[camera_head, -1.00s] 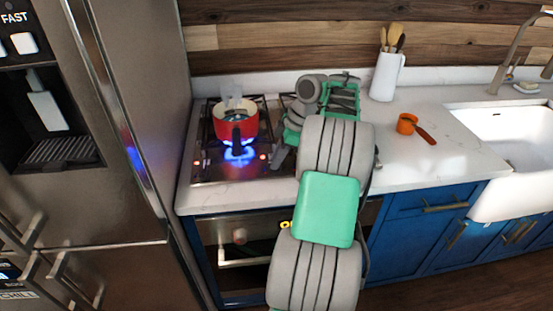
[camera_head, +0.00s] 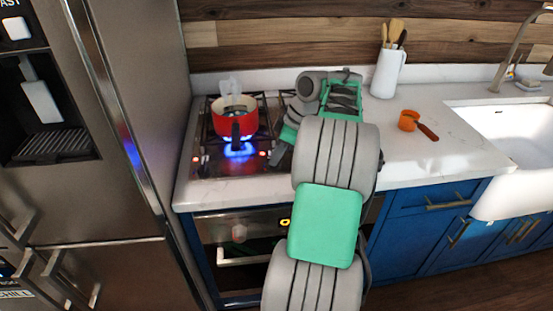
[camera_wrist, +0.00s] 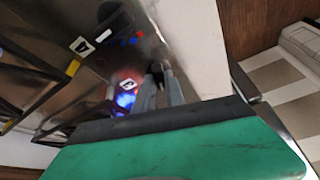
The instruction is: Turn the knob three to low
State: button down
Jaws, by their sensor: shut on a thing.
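In the wrist view, the fingers of my gripper (camera_wrist: 161,86) are close together at a small dark knob (camera_wrist: 156,68) on the shiny cooktop panel, near its edge. They are shut on it. A small marked tile (camera_wrist: 127,84) with a red glow and blue reflection lies beside the fingers. In the head view, my gripper (camera_head: 277,153) reaches down at the front right of the cooktop (camera_head: 215,170), and my arm hides the held knob. The knob's number and exact setting cannot be read.
A red pot (camera_head: 234,118) with a dark handle sits over a blue flame, left of my gripper. The sink (camera_head: 510,135) is at the right.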

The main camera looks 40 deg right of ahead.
jog(key=m+b, duration=0.1)
jog(key=m, duration=0.1)
jog(key=m+h+b, duration=0.1)
jog(key=m, duration=0.1)
jog(key=shift+a+f+t+h+b, duration=0.2)
jog(key=shift+t+h+b, duration=0.1)
jog(key=shift+t+b, duration=0.1)
jog(key=shift+r+m+h+b, duration=0.15)
jog(key=shift+m+h+b, duration=0.45)
jog(key=shift+m, duration=0.9)
jog(key=c, duration=1.4)
grip_release()
jog(key=shift+r, duration=0.1)
jog(key=p+v, duration=0.1)
jog(key=v, duration=0.6)
jog(key=shift+s+r+p, duration=0.25)
jog(key=shift+r+p, duration=0.05)
jog(key=shift+p, duration=0.1)
